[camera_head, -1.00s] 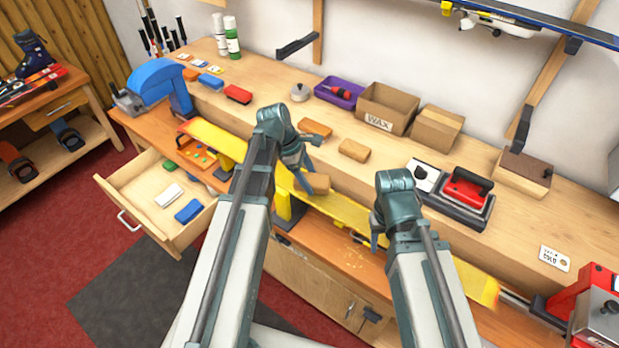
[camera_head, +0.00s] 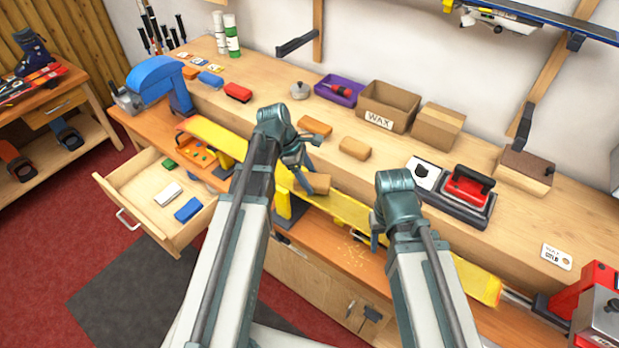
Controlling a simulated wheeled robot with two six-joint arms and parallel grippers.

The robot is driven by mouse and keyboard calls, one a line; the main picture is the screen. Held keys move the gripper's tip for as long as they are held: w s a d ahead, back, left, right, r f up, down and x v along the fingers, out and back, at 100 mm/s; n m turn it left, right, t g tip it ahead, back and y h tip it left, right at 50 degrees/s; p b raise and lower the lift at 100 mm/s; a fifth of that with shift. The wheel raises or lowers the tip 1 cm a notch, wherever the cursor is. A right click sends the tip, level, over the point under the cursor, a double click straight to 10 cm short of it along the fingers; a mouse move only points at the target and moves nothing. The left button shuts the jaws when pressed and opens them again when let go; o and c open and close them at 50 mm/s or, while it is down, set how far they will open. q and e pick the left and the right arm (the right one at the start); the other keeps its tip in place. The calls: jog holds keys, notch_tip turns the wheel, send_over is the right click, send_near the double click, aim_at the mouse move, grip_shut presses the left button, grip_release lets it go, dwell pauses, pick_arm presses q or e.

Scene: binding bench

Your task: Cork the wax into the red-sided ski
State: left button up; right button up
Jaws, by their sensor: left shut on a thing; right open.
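A long yellow ski (camera_head: 347,208) lies base up along the bench, held on supports; I cannot make out a red side on it. The block seems to touch the ski's top face, but the contact is partly hidden by my arm. My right gripper (camera_head: 376,228) is open and empty, beside the ski further right. My arms hide parts of the ski.
Two more tan blocks (camera_head: 354,148) lie on the raised back shelf, near an open WAX box (camera_head: 388,105). A red iron (camera_head: 468,188) stands at right. An open drawer (camera_head: 151,196) juts out at left. Crumbs (camera_head: 353,252) lie below the ski.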

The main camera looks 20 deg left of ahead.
pick_arm(q)
jog(key=shift+f+b, duration=0.4)
jog(key=shift+f, duration=0.05)
pick_arm(e)
jog(key=shift+f, duration=0.45)
pick_arm(q)
jog(key=shift+s+a+f, duration=0.1)
jog(key=shift+s+f, duration=0.1)
pick_arm(e)
jog(key=shift+s+a+f, duration=0.1)
jog(key=shift+s+f, duration=0.1)
jog(key=shift+s, duration=0.05)
